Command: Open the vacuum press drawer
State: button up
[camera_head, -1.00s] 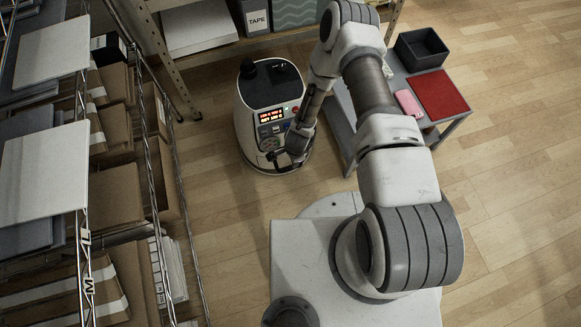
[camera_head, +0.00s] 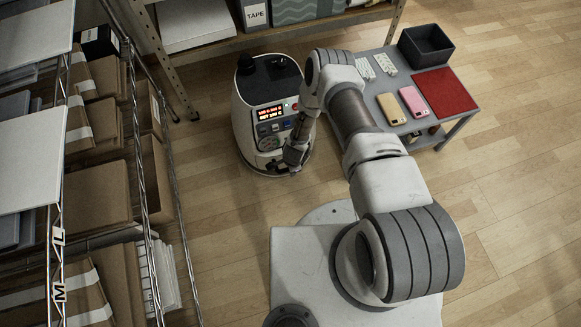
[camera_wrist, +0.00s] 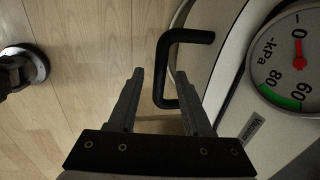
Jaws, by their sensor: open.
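The vacuum press (camera_head: 268,110) is a rounded white machine with a dark top and a lit red display. It stands on the floor left of centre in the head view. In the wrist view its pale body (camera_wrist: 225,60) fills the right side. The drawer's handle (camera_wrist: 187,36) is a black U-shaped bar standing out from that body. My gripper (camera_wrist: 160,77) is open. The handle's long bar appears between the two fingertips; whether they reach around it in depth I cannot tell.
A pressure gauge (camera_wrist: 290,62) sits on the press close to the right finger. A grey table (camera_head: 437,120) holds a yellow case (camera_head: 391,108), a pink case (camera_head: 412,101), a red mat (camera_head: 441,92) and a dark bin (camera_head: 425,46). A wire rack with boxes stands at left. Floor at right is clear.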

grip_shut()
dwell(1.4)
